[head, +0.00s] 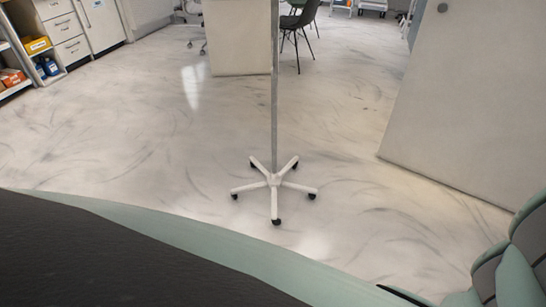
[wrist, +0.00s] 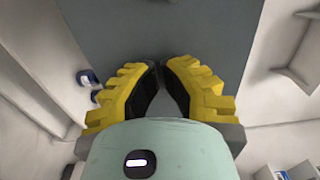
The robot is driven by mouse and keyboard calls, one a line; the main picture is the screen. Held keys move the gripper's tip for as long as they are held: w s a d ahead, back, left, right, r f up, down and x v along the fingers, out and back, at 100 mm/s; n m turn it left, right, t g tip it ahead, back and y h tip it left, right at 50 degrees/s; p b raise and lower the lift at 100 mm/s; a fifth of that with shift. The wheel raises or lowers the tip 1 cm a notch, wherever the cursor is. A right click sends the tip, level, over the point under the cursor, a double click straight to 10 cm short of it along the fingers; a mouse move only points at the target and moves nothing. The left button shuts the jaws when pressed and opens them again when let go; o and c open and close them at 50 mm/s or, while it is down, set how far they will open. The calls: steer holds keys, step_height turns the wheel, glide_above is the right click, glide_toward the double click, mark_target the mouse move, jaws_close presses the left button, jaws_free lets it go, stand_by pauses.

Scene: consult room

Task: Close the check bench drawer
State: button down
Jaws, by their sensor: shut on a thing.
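My gripper (wrist: 160,66) shows in the wrist view, its yellow fingers with dark pads drawn in towards each other at the tips. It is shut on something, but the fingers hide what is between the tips. A flat grey panel (wrist: 150,25) lies just beyond the fingertips; I cannot tell whether it is the check bench drawer or another part of the bench. The head view does not show the gripper or a drawer that I can identify as the check bench's.
A wheeled pole stand (head: 274,181) stands mid-floor in the head view. A large pale panel (head: 470,110) is at right. White drawer cabinets (head: 68,27) and a shelf with bins (head: 12,78) are at far left. A dark chair (head: 298,25) is behind. Floor between is clear.

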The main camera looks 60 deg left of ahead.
steer(key=b+x, duration=1.6)
steer(key=x, duration=0.4)
steer(key=shift+f, duration=0.15)
steer(key=shift+b+x, duration=0.75)
steer(key=shift+b, duration=0.5)
steer(key=shift+a, duration=0.1)
